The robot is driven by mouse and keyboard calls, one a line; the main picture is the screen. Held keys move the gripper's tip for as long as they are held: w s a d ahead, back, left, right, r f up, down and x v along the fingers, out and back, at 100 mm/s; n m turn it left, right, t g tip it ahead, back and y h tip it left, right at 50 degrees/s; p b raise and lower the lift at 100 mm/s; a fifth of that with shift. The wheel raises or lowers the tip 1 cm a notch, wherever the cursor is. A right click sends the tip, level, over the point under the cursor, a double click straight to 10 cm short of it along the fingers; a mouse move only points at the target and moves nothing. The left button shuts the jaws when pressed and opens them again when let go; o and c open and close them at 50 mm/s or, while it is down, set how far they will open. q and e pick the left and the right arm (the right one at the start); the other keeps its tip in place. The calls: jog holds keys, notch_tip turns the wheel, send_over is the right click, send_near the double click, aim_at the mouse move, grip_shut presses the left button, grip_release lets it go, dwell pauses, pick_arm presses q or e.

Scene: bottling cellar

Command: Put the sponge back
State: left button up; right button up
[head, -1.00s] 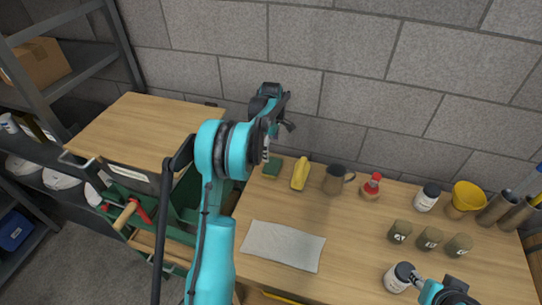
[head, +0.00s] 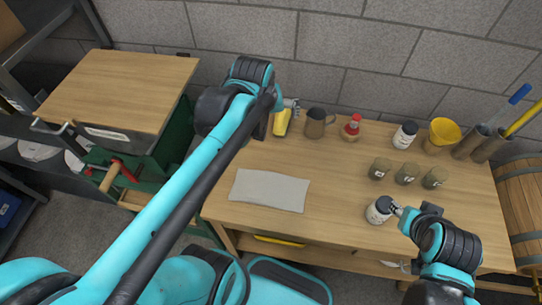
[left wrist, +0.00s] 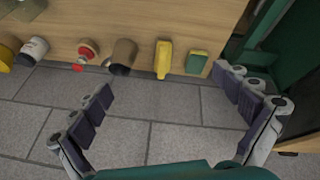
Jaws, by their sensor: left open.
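The sponge (left wrist: 197,62), green on top with a yellow edge, lies on the wooden bench near its end in the left wrist view. In the head view my left arm hides it. My left gripper (head: 291,104) is by the yellow bottle-shaped thing (head: 281,122), mostly hidden behind its own arm. In the left wrist view the fingers of my left gripper (left wrist: 172,98) are spread wide and empty, with the sponge beyond them. My right gripper (head: 397,209) is at the lid of a white jar (head: 378,211); whether its fingers grip it is unclear.
A pale cloth (head: 268,191) lies on the bench (head: 330,225). A dark mug (head: 315,124), a red-topped bottle (head: 351,129), several small labelled pots, another jar (head: 405,134) and a yellow bucket (head: 442,135) stand along it. A green cabinet (head: 178,135) stands left; the wall is behind.

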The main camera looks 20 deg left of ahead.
pick_arm(q)
jog(key=s+d+f+m+t, duration=0.1)
jog(key=s+d+f+m, duration=0.1)
jog(key=s+m, duration=0.1)
jog(key=s+d+f+m+t, duration=0.1)
jog(key=s+d+f+m, duration=0.1)
jog(key=s, duration=0.4)
jog(key=shift+s+d+m+h, duration=0.2)
jog(key=shift+s+m+h, duration=0.1)
jog(key=shift+m, duration=0.3)
jog(key=shift+f, duration=0.15)
notch_tip(320, 180, down, 3)
jog(key=b, duration=0.3)
jog(key=shift+f+b, duration=0.2)
jog(key=shift+b, duration=0.1)
